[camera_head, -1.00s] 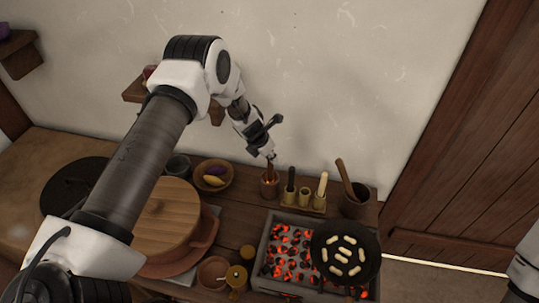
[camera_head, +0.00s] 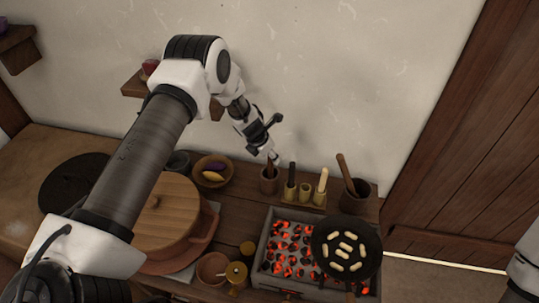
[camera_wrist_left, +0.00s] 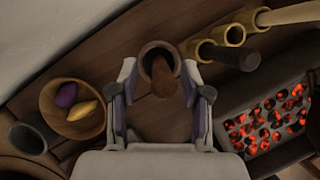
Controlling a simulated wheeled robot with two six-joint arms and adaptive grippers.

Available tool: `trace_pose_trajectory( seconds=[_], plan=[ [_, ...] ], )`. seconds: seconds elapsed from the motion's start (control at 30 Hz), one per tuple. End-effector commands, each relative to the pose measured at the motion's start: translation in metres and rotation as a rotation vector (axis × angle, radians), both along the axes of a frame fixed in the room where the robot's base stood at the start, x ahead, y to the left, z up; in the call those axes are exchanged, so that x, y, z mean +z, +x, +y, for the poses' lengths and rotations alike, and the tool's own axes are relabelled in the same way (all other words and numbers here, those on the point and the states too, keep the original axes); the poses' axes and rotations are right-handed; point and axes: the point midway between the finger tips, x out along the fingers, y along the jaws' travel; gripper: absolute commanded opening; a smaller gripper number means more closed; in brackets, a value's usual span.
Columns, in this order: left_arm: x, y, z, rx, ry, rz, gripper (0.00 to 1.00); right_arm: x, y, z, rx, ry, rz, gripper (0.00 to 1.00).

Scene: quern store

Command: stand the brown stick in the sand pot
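The brown stick (camera_wrist_left: 164,82) stands in a small round brown pot (camera_wrist_left: 146,51), which I take to be the sand pot. It leans a little toward the wrist camera. The pot also shows in the head view (camera_head: 269,186), with the stick's top (camera_head: 269,170) rising from it. Sand inside cannot be made out. My left gripper (camera_head: 271,154) is just above the pot. In the left wrist view its fingers (camera_wrist_left: 159,80) are spread on either side of the stick, with gaps between. My right gripper is outside the picture; only part of that arm shows at the right edge.
Beyond is a dark pot (camera_head: 352,207) with a wooden handle. In front are glowing coals (camera_head: 283,262) and a black pan (camera_head: 320,246). A fruit bowl (camera_head: 228,181) stands left.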

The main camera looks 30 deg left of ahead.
Motion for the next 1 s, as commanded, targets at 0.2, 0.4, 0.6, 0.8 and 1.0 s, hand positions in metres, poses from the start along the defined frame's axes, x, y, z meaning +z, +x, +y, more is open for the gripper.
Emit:
trace_pose_trajectory(
  seconds=[0.2, 0.4, 0.6, 0.8, 1.0],
  plan=[
    [0.000, 0.000, 0.000, 0.000, 0.000, 0.000, 0.50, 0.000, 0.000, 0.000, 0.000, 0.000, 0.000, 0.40],
    [0.014, -0.004, 0.002, 0.001, 0.000, -0.001, 0.50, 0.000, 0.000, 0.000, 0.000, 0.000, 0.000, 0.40],
    [0.061, -0.023, 0.008, 0.001, -0.002, -0.004, 0.50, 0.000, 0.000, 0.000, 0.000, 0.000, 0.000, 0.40],
    [0.098, -0.039, 0.014, 0.001, -0.002, -0.001, 0.50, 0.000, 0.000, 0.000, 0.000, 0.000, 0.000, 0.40],
    [0.110, -0.044, 0.015, 0.000, 0.000, 0.000, 0.50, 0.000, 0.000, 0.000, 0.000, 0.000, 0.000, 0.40]
  ],
)
